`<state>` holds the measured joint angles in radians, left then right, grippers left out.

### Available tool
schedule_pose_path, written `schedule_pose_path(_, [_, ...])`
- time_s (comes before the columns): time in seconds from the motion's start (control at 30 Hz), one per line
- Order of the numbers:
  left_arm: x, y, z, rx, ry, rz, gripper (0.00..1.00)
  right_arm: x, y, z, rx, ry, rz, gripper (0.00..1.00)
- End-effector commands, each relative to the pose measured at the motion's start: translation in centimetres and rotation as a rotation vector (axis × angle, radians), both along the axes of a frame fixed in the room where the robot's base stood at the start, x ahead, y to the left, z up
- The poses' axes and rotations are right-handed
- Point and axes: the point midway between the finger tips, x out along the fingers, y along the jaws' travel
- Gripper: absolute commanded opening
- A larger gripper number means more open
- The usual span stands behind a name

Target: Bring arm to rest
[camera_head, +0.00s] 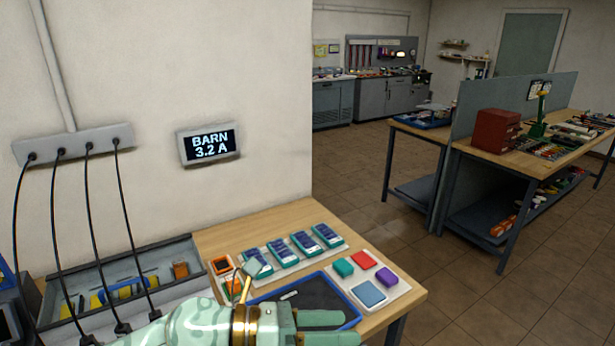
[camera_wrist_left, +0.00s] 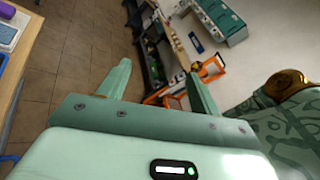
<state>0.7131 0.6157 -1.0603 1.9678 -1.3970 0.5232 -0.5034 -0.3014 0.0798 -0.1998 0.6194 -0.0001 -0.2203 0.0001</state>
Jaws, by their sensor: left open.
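My left gripper (camera_head: 347,329) is at the bottom middle of the head view, at the end of my pale green arm with a gold band. It is over the near edge of the wooden table (camera_head: 405,297), in front of the blue-rimmed dark tray (camera_head: 352,314). In the left wrist view its two fingers (camera_wrist_left: 160,72) stand apart with nothing between them. My right gripper does not show.
Several teal-and-blue devices (camera_head: 303,242) stand in a row behind the tray. A white board (camera_head: 404,288) with coloured blocks lies right of it. A grey bin (camera_head: 102,272) and hanging black cables (camera_head: 88,225) are left. Tiled floor (camera_head: 450,290) right of the table is clear.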

Motion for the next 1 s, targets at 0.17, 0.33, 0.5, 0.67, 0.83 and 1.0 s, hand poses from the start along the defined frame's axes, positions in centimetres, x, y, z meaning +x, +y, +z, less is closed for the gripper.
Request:
schedule_pose_path(0.17, [3.6,4.5,6.7,-0.681,0.428,0.501,0.64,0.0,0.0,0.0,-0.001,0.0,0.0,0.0])
schedule_pose_path(0.33, [5.6,17.2,0.0,-1.064,0.889,1.134,0.64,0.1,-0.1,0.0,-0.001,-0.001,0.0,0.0])
schedule_pose_path(0.5, [0.9,25.5,-8.4,-1.161,1.167,1.605,0.64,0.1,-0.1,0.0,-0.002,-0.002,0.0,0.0])
schedule_pose_path(0.67, [-4.7,29.7,-13.5,-1.15,1.32,1.916,0.64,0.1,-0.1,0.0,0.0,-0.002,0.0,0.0])
schedule_pose_path(0.83, [-10.9,32.7,-16.9,-1.092,1.43,2.192,0.64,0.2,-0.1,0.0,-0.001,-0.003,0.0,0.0])
schedule_pose_path(1.0, [-11.3,32.0,-23.9,-1.025,1.542,2.245,0.64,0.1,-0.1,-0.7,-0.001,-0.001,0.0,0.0])
